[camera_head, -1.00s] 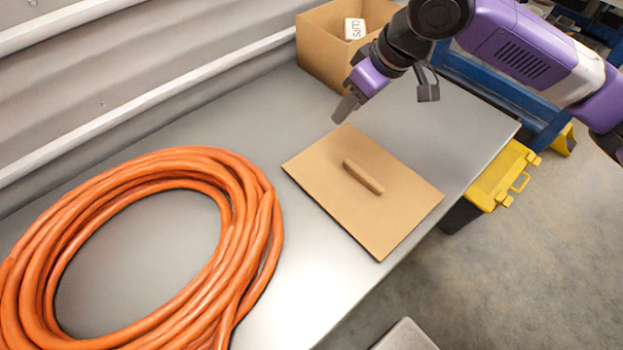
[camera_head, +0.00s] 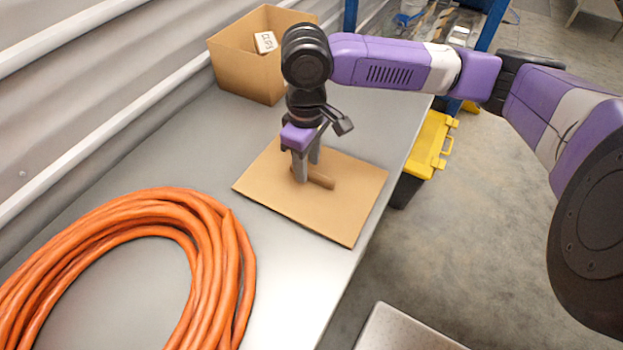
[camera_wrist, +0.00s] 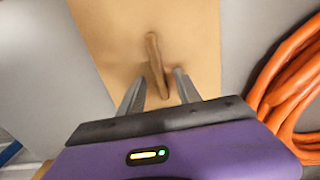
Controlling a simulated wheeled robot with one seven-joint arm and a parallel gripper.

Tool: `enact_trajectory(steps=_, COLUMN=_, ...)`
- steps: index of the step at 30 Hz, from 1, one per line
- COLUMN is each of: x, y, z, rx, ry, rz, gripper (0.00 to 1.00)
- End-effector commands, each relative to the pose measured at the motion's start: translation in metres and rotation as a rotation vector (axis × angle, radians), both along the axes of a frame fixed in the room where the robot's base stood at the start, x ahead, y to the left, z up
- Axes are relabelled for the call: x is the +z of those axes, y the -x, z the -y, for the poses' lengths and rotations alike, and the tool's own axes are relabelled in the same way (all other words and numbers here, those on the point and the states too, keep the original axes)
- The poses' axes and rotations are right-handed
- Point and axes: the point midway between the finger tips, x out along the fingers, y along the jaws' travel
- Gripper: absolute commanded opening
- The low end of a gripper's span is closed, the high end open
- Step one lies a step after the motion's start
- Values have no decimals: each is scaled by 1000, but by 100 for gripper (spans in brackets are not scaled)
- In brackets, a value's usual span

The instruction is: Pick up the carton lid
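The carton lid (camera_head: 335,215) is a flat tan cardboard sheet with a bar handle (camera_head: 321,179) across its middle. It lies flat on the grey bench, and it also fills the upper middle of the wrist view (camera_wrist: 195,40). My gripper (camera_head: 307,174) points down over the lid, with its fingers at the handle's left end. In the wrist view my gripper (camera_wrist: 158,82) has its two fingers apart, with the handle (camera_wrist: 155,60) between and just beyond them. I cannot tell whether either finger touches the handle.
An open cardboard carton (camera_head: 235,70) stands at the back, with a white labelled box (camera_head: 265,42) inside. A coil of orange hose (camera_head: 215,260) covers the bench's left front. A yellow-topped toolbox (camera_head: 430,145) sits beyond the bench's right edge. The corrugated wall borders the left.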

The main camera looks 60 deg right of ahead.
Motion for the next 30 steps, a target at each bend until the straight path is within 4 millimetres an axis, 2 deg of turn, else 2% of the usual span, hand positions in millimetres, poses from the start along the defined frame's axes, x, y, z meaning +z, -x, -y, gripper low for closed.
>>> enact_trajectory(steps=5, x=-16, y=0, z=0, rx=-1, ry=0, rz=0, gripper=40)
enact_trajectory(steps=12, x=-18, y=0, z=0, rx=0, ry=0, rz=1, gripper=40)
enact_trajectory(steps=14, x=-18, y=0, z=0, rx=0, ry=0, rz=1, gripper=30)
enact_trajectory(steps=18, x=-18, y=0, z=0, rx=0, ry=0, rz=1, gripper=3)
enact_trajectory(steps=19, x=-18, y=0, z=0, rx=0, ry=0, rz=1, gripper=0)
enact_trajectory(steps=30, x=-18, y=0, z=0, rx=0, ry=0, rz=2, gripper=0)
